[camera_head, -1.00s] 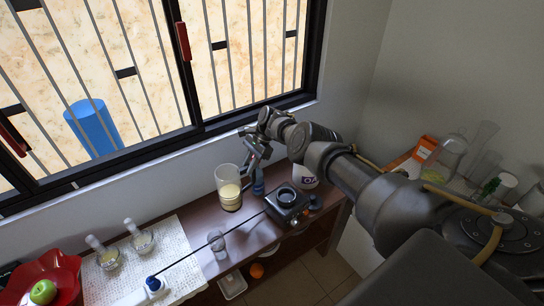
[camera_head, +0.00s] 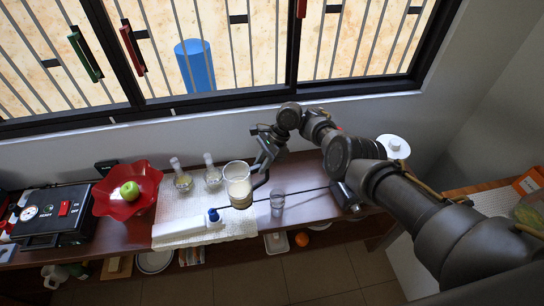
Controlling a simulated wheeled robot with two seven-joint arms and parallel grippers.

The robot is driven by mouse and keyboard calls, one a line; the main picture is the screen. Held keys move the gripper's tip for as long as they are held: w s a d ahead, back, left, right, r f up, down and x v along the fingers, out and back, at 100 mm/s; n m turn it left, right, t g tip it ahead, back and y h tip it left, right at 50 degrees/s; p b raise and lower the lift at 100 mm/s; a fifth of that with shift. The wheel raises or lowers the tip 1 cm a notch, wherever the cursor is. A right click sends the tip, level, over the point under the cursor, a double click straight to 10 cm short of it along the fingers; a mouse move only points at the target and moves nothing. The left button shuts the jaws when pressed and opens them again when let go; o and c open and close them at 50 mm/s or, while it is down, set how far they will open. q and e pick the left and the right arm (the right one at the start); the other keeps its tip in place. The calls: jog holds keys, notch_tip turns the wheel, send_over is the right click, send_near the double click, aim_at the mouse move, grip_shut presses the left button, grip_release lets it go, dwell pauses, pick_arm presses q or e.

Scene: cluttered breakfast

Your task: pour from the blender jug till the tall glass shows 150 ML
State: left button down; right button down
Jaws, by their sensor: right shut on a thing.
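The blender jug (camera_head: 239,187) is clear, with pale creamy liquid in its lower part. It looks near upright. My right gripper (camera_head: 265,158) is shut on the jug's dark handle at its right side; the fingertips are partly hard to make out. A clear glass (camera_head: 277,203), which looks like the tall glass, stands on the brown counter just right of and nearer than the jug. It looks empty, and its marks are too small to read. The jug's rim is not over the glass. My left gripper is not in view.
A red bowl (camera_head: 112,205) holds a green apple (camera_head: 130,191). A dark cord crosses the counter (camera_head: 300,177). The window stands behind.

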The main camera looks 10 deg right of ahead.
aim_at(262, 181)
jog(key=shift+a+r, duration=0.1)
jog(key=shift+a, duration=0.05)
jog(key=shift+s, duration=0.1)
jog(key=shift+f, duration=4.5)
jog(key=c, duration=0.6)
grip_release()
jog(key=shift+r, duration=0.15)
